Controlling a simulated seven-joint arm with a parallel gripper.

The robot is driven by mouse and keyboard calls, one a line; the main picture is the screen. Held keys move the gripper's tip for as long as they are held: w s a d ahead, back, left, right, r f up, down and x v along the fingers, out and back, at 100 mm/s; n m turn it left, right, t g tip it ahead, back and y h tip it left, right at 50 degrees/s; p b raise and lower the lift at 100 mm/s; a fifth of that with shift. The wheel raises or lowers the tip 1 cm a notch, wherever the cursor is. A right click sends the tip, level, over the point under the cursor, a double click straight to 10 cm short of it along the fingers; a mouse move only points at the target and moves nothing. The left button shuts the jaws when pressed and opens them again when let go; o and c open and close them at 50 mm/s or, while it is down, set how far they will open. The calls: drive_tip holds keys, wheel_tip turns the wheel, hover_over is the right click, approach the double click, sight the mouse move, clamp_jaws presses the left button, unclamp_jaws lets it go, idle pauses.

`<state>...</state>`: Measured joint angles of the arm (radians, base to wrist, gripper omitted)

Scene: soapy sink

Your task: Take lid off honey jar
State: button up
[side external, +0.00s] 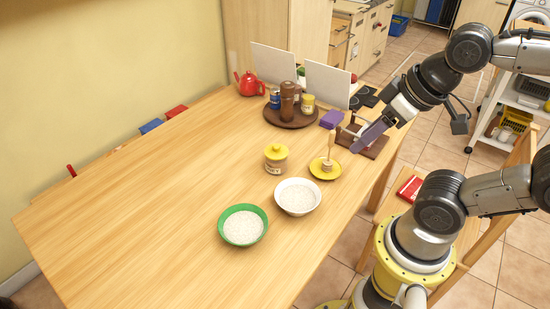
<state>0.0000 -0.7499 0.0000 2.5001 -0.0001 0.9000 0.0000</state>
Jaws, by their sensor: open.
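The honey jar (275,167) stands upright on the table, left of the white bowl's upper edge. Its yellow lid (276,152) sits on top of it. My gripper (352,138) is open above the right side of the table. It is to the right of the jar and well apart from it. I cannot see anything held between the fingers.
A yellow saucer (316,170) with an upright honey dipper (329,150) stands between jar and gripper. A white bowl (309,208) and a green bowl (227,237) are nearer. A round brown tray (275,118) holds several containers behind.

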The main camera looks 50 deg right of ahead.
idle(0.4)
drive_tip(key=shift+o, duration=1.1)
